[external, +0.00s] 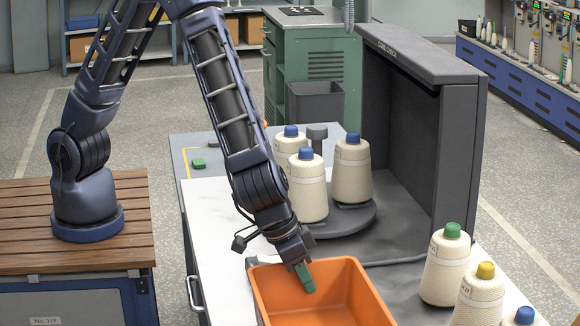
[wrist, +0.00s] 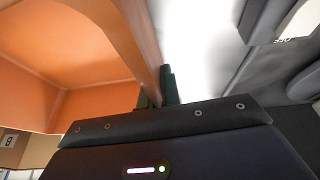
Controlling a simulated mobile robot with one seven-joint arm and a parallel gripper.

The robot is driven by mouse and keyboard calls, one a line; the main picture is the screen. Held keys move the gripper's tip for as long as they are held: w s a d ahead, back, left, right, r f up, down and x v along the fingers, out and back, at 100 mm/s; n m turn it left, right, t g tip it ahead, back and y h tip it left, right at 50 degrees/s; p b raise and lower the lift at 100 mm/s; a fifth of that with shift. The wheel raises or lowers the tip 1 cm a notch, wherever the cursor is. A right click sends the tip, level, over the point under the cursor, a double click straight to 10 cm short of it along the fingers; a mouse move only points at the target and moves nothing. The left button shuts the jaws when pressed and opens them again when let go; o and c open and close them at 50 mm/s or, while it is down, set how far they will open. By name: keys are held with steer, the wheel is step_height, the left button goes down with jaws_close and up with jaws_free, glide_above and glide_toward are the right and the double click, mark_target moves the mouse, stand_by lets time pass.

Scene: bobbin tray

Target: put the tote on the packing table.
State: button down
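The tote is an open orange bin (external: 345,275) at the bottom middle of the external view, over the white table top; its lower part is cut off by the frame edge. Whether it rests on the surface cannot be told. My gripper (external: 303,278) points down at the tote's back left rim, with a green finger inside the bin. In the wrist view the orange tote wall (wrist: 135,35) runs between the two green fingertips of my gripper (wrist: 157,90), which sit close against both faces. I cannot tell which surface is the packing table.
The white table top (external: 215,215) has bare room left of the tote. Several cones with blue caps (external: 308,190) stand on a dark round plate behind it. More cones (external: 445,265) stand to the right. A tall grey hood (external: 425,130) walls the right side.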

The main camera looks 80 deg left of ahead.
steer(key=c, duration=1.6)
jaws_free()
steer(key=shift+f, duration=0.1)
steer(key=v, duration=1.2)
